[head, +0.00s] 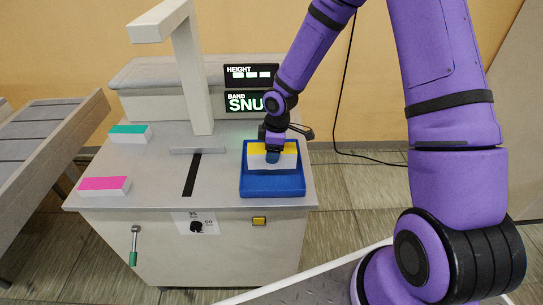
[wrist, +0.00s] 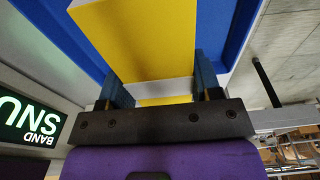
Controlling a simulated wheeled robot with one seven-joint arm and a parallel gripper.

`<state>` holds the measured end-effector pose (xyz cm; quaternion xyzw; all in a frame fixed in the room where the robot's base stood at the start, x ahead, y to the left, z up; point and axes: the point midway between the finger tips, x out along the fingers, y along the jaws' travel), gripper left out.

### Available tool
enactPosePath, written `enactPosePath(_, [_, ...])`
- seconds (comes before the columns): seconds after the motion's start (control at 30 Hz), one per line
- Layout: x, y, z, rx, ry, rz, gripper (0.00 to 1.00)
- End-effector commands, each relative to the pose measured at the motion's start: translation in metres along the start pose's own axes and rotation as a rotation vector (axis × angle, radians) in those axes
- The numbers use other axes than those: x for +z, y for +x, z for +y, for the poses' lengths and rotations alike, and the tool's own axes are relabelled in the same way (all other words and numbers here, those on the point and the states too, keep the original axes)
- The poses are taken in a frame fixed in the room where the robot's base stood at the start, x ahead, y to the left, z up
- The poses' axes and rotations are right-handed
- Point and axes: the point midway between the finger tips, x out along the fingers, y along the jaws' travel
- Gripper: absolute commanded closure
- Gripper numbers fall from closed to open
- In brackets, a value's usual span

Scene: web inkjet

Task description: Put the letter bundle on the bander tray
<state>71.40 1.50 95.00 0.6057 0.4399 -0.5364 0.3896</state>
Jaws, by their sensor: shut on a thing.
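The letter bundle (head: 258,162) is a white stack with a yellow top, in the back part of the blue tray (head: 272,188) on the right of the machine's grey top. My gripper (head: 272,156) comes down on it from above and is shut on it. In the wrist view the bundle's yellow face (wrist: 135,40) lies between the two fingers of my gripper (wrist: 163,85), with the blue tray (wrist: 230,30) around it. I cannot tell whether the bundle touches the tray floor.
A teal-topped stack (head: 130,135) and a pink-topped stack (head: 104,187) lie on the left of the grey top (head: 150,170). A white upright post (head: 190,80) stands behind a dark slot (head: 191,176). Screens (head: 248,100) reading HEIGHT and BAND stand behind the tray.

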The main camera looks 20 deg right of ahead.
Motion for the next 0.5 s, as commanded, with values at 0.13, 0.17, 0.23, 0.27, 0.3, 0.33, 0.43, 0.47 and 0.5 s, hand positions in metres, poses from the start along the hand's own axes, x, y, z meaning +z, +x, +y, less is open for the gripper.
enactPosePath(0.13, [-0.001, 0.001, 0.008, 0.000, 0.000, 0.001, 0.79])
enactPosePath(0.17, [-0.001, 0.001, 0.010, 0.000, 0.000, 0.001, 0.79])
enactPosePath(0.23, [-0.001, 0.003, 0.015, 0.000, 0.001, 0.001, 0.79])
enactPosePath(0.27, [0.000, 0.008, 0.014, -0.002, -0.001, 0.000, 0.79])
enactPosePath(0.3, [0.000, 0.015, 0.013, -0.003, -0.002, -0.001, 0.79])
enactPosePath(0.33, [0.001, 0.019, 0.013, -0.004, -0.002, -0.001, 0.79])
enactPosePath(0.43, [0.002, 0.032, 0.013, -0.003, -0.001, -0.001, 0.79])
enactPosePath(0.47, [0.003, 0.035, 0.013, -0.002, -0.001, 0.000, 0.79])
enactPosePath(0.5, [0.003, 0.036, 0.014, -0.001, 0.000, 0.000, 0.79])
